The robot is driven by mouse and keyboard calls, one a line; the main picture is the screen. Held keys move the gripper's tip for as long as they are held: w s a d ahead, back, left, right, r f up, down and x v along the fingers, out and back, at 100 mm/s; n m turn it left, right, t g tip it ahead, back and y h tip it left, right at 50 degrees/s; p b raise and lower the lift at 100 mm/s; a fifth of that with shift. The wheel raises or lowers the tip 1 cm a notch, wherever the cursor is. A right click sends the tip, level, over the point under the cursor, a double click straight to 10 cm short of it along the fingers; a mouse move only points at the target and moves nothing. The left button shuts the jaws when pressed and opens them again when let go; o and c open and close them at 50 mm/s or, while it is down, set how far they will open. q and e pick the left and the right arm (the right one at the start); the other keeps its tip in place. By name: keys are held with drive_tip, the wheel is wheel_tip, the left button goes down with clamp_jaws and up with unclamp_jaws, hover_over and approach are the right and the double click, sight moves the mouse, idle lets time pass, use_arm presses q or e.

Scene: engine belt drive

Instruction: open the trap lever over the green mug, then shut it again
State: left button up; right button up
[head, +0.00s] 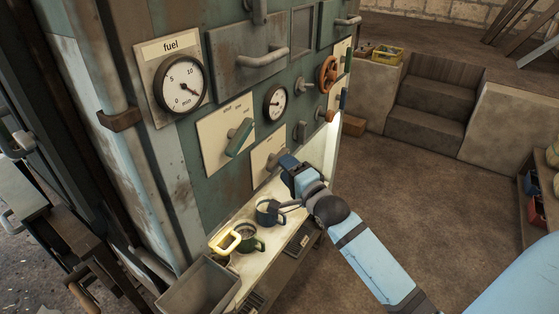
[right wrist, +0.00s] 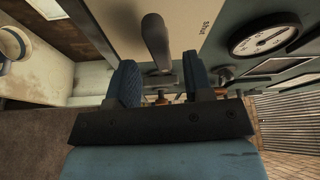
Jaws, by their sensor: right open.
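The green mug (head: 250,244) stands on the pale shelf at the foot of the engine panel, between a yellow mug (head: 224,243) and a blue mug (head: 266,214). A white plate (head: 262,161) is on the panel above the mugs, and my right arm is just to its right. My right gripper (head: 288,164) is open in front of the panel. In the right wrist view a dark grey lever (right wrist: 156,38) shows beyond and between the open fingers (right wrist: 160,78), beside the word "shut". I cannot tell whether the fingers touch it. My left gripper is out of view.
A larger plate with a green lever (head: 239,137) is to the left, below the fuel gauge (head: 181,82). An orange valve wheel (head: 328,74) is further right. A grey bin (head: 199,288) is at the shelf's near end. The floor at right is clear up to the steps.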

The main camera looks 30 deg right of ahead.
drive_tip(key=shift+w+r, duration=0.1)
drive_tip(key=shift+w, duration=1.75)
clamp_jaws()
